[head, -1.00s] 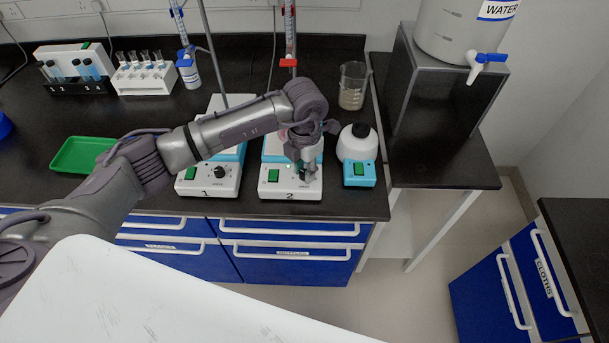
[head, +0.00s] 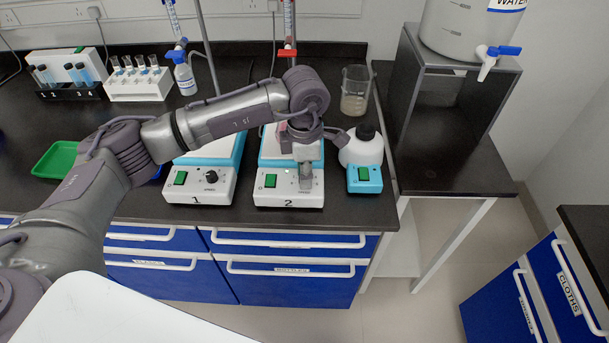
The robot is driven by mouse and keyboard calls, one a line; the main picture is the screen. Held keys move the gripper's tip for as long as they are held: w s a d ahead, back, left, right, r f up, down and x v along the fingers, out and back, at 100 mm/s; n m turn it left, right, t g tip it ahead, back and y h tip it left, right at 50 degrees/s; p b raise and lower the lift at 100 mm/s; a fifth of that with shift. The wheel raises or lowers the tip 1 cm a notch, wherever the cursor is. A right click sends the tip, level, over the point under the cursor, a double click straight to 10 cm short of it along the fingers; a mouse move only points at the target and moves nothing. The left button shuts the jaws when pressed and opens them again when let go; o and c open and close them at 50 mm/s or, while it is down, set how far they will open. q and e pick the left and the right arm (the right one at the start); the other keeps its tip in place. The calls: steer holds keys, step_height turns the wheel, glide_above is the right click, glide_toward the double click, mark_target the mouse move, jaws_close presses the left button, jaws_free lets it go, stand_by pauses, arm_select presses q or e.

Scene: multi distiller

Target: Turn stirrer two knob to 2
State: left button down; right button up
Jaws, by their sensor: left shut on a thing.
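Stirrer two (head: 289,200) is a white and light-blue box labelled 2, with a green switch (head: 270,181) on its front left. My left gripper (head: 305,180) points down at the right of its front panel, where the knob sits. The fingers are shut on the knob and hide it, so its setting cannot be read. My left arm covers much of the stirrer's top. My right gripper is not in view.
Stirrer one (head: 200,185), labelled 1, stands just to the left. A white flask-like device with a blue front (head: 365,180) stands close on the right, with a beaker (head: 355,92) behind it. Burette stands rise behind the stirrers.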

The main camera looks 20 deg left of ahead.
arm_select(q)
steer(key=shift+r, duration=0.1)
stand_by(0.3)
steer(key=c, duration=0.9)
jaws_free()
step_height(320, 180, up, 12)
